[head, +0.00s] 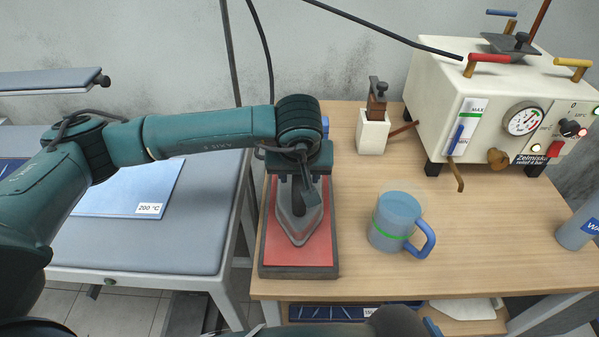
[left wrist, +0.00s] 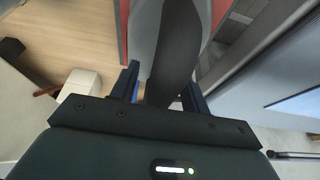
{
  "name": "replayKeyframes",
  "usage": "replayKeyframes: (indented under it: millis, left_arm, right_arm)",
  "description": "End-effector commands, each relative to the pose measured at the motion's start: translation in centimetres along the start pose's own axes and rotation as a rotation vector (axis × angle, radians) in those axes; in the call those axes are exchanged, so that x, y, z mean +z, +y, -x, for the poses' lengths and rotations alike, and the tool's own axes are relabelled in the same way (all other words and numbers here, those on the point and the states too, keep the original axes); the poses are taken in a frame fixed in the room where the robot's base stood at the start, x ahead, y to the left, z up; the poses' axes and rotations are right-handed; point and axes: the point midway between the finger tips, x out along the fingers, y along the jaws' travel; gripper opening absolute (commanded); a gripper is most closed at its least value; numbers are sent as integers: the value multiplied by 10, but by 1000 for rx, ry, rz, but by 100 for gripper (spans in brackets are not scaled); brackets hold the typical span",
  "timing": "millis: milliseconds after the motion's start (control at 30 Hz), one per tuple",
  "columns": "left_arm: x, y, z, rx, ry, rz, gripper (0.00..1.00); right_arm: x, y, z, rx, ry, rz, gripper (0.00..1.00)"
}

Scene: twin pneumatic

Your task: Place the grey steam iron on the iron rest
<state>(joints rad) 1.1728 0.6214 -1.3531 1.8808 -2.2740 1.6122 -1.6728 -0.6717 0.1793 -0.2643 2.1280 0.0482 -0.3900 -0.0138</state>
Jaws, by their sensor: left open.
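The grey steam iron (head: 297,229) lies on the iron rest (head: 273,250), a red pad in a dark frame at the left end of the wooden table. Its pointed tip faces the table's front edge and it looks flat within the pad. My left gripper (head: 304,185) is over the iron's handle, and my wrist hides the iron's back part. In the left wrist view my open left gripper (left wrist: 162,82) has its two fingers on either side of the dark handle (left wrist: 178,45), with gaps visible. My right gripper is not seen.
A blue mug (head: 397,222) with a green band stands right of the rest. A small white block-shaped holder (head: 373,133) and a white steam boiler (head: 450,85) stand behind. A grey ironing board (head: 150,245) is at left.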

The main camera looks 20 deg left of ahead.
Motion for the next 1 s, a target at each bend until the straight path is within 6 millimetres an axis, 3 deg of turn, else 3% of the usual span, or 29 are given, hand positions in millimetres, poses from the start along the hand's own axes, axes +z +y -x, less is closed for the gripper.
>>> replayKeyframes:
  millis: [267, 700, 1000]
  left_arm:
    - [-2, 0, 6, 1, 1, 0, 46]
    - [-1, 0, 93, 3, 5, -1, 46]
    - [-1, 0, 122, 0, 1, -1, 46]
  right_arm:
    - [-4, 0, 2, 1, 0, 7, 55]
    - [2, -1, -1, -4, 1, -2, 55]
    - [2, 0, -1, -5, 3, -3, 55]
